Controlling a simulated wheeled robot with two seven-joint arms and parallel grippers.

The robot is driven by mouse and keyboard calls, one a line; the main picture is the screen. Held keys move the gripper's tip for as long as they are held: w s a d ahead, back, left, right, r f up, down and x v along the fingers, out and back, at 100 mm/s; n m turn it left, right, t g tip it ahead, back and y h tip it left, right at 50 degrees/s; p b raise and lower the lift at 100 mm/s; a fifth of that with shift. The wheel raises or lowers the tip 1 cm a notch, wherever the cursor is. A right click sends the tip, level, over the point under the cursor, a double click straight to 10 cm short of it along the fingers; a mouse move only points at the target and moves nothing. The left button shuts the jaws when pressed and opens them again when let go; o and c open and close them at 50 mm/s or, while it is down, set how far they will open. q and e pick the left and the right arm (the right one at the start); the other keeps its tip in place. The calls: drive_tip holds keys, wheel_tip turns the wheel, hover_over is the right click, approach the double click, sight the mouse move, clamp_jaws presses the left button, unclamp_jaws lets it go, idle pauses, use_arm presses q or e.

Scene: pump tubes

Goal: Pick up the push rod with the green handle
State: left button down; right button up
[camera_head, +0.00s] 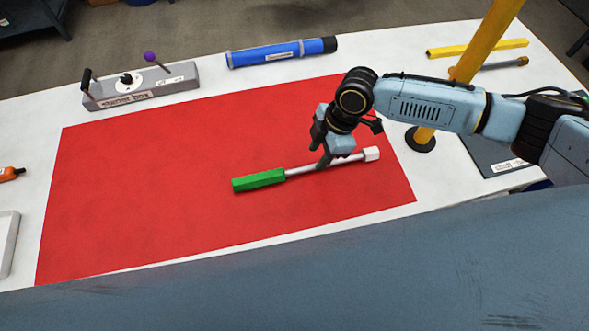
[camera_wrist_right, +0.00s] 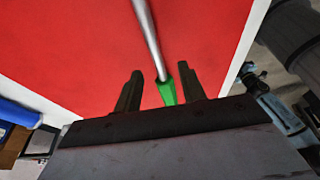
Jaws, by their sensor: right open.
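The push rod lies on the red mat (camera_head: 130,190), with its green handle (camera_head: 259,180) at the left end, a grey shaft (camera_head: 305,170) and a white tip (camera_head: 372,154) at the right. Contact cannot be told. My left gripper is not in view.
A blue tube (camera_head: 280,52) and a grey starter box (camera_head: 140,86) stand along the back of the white table. A yellow post (camera_head: 484,45) rises at the right, near a yellow bar (camera_head: 476,48). The left part of the mat is clear.

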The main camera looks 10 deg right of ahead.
sight(308, 167)
drive_tip(key=shift+w+x, duration=0.15)
drive_tip(key=shift+x, duration=1.4)
drive_tip(key=shift+w+x, duration=0.15)
drive_tip(key=shift+x, duration=1.4)
drive_tip(key=shift+c, duration=0.2)
clamp_jaws()
